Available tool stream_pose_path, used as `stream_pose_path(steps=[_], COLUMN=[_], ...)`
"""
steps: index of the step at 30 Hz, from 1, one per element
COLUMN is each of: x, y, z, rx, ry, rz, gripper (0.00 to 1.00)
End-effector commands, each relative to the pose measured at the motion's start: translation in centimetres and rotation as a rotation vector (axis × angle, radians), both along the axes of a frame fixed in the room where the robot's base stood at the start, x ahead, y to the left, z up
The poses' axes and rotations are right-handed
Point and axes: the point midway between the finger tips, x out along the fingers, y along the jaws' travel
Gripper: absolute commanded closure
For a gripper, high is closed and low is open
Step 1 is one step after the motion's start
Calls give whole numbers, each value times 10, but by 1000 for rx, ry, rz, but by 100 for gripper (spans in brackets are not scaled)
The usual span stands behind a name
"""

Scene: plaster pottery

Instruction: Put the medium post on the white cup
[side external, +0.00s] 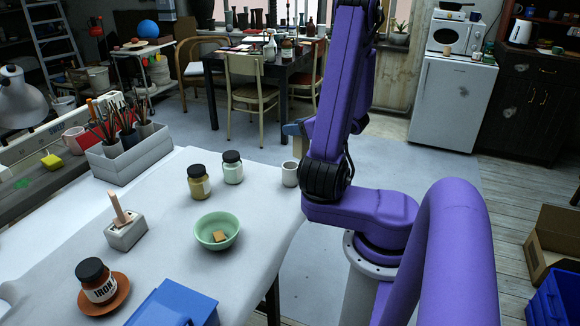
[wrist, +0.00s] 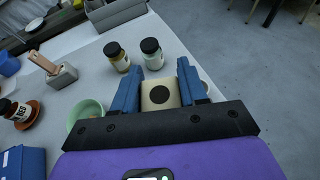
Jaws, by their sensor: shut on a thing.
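My gripper (wrist: 160,88) has blue fingers shut on a beige block-like post (wrist: 148,100) with a dark round hole in its near end. In the side view one blue finger (side external: 293,130) shows behind my purple arm, above the table's right edge. The post is mostly hidden there. The white cup (side external: 290,174) stands upright on the table near that edge, below the gripper and apart from it.
A yellow-brown jar (side external: 199,183) and a pale green jar (side external: 232,168) stand left of the cup. A green bowl (side external: 205,241) holds a small tan piece. A grey block with a wooden handle (side external: 126,232), an iron jar (side external: 95,281) on a saucer and a blue box (side external: 172,306) stand farther left.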

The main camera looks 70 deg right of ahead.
Motion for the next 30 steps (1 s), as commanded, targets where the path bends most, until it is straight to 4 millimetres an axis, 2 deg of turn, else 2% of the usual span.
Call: stream_pose_path(steps=[3,8,23,30], x=[-15,-18,13,34], y=[-9,-14,-45,-65], z=[10,13,-7,-20], rx=[-4,0,2,1], ry=[-1,-2,-2,-2], rz=[-33,-45,-44,-41], gripper=[97,97,97,97])
